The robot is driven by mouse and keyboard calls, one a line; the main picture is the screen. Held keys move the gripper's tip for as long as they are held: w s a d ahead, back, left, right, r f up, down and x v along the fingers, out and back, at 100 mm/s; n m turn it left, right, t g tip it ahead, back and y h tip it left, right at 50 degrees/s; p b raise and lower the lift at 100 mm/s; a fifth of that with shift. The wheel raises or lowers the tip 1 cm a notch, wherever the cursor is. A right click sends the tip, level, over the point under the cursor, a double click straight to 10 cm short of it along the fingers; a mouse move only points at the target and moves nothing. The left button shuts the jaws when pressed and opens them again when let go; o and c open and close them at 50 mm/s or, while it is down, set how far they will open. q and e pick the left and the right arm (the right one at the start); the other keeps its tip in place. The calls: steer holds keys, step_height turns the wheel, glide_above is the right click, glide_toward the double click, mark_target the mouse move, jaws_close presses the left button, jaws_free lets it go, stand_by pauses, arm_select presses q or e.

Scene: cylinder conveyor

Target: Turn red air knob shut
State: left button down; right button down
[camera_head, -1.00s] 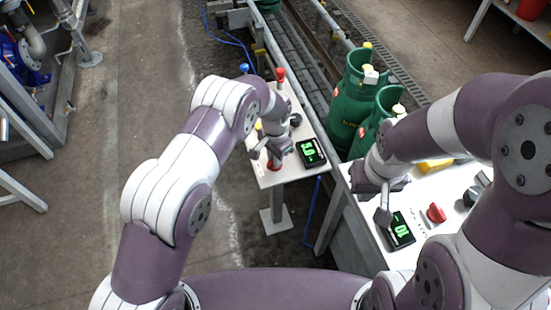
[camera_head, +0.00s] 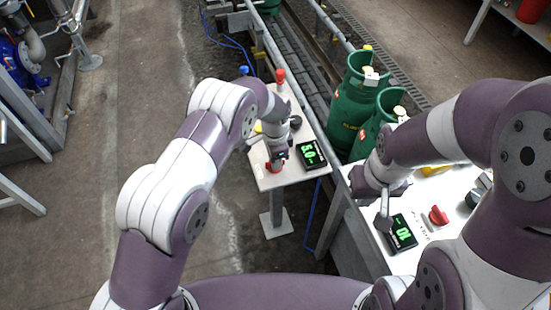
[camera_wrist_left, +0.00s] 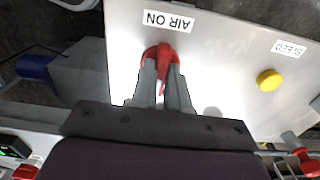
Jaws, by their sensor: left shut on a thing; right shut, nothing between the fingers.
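The red air knob (camera_wrist_left: 160,52) sits on the white panel beside the "AIR ON" label (camera_wrist_left: 167,20) in the left wrist view. My left gripper (camera_wrist_left: 163,85) is shut on it, one finger on each side of its raised red grip. In the head view a red edge of the knob (camera_head: 274,168) shows below my left gripper (camera_head: 278,158), partly hidden. My right gripper (camera_head: 384,222) is shut and empty above the right-hand white panel (camera_head: 412,262), left of its black display.
A green-lit display (camera_head: 311,154) stands right of the left gripper. A yellow button (camera_wrist_left: 269,80) is by a "BLEED" label. Another red knob (camera_head: 437,215) is on the right-hand panel. Green gas cylinders (camera_head: 352,105) stand behind, along the conveyor.

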arm_select(q)
steer(key=shift+r, duration=0.1)
steer(key=c, duration=1.1)
jaws_free()
step_height(320, 180, up, 13)
steer(key=shift+a+f+b, duration=0.1)
steer(key=shift+f+b, duration=0.05)
steer(key=shift+b, duration=0.4)
